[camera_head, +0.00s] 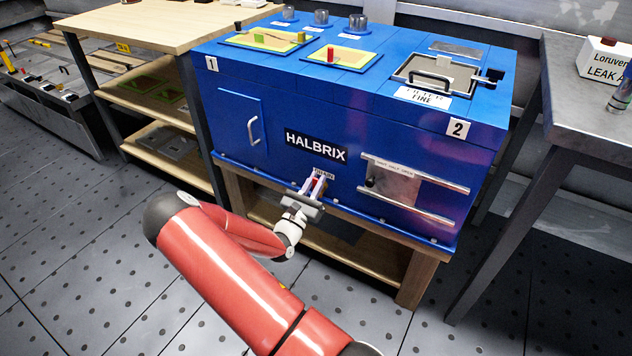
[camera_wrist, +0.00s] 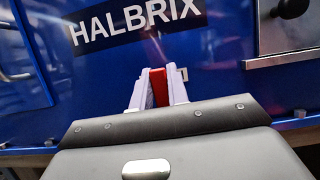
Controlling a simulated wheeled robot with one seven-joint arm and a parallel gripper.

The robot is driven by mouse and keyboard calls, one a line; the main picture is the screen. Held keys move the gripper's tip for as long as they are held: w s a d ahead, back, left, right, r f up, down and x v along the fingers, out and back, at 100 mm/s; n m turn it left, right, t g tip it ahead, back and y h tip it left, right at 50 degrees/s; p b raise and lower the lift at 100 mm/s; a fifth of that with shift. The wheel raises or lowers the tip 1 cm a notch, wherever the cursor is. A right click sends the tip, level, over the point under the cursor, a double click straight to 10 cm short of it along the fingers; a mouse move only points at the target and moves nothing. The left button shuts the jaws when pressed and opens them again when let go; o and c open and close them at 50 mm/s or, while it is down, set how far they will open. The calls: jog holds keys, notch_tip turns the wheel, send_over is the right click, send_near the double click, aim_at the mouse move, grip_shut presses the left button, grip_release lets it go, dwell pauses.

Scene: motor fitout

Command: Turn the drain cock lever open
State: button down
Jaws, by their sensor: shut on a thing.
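The blue HALBRIX machine (camera_head: 270,118) stands on a wooden bench. The drain cock sits low on its front face, under the HALBRIX plate (camera_head: 316,147). My gripper (camera_head: 317,184) reaches this spot from the front, with its white fingers either side of the red lever. In the wrist view my gripper (camera_wrist: 159,80) is shut on the red lever (camera_wrist: 158,90), which stands roughly upright between the fingers. The cock body and the lever's lower part are hidden behind the fingers and the gripper's grey housing.
A small label (camera_head: 324,173) sits just above the cock. A handled door (camera_head: 240,122) is to the left, and a panel with two metal bars (camera_head: 407,190) is to the right. The bench leg (camera_head: 417,279) stands below right. A grey table (camera_head: 590,115) stands at right.

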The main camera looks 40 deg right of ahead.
jog(key=c, duration=1.4)
grip_release()
jog(key=shift+o, duration=0.2)
jog(key=b+v, duration=0.1)
jog(key=v, duration=0.7)
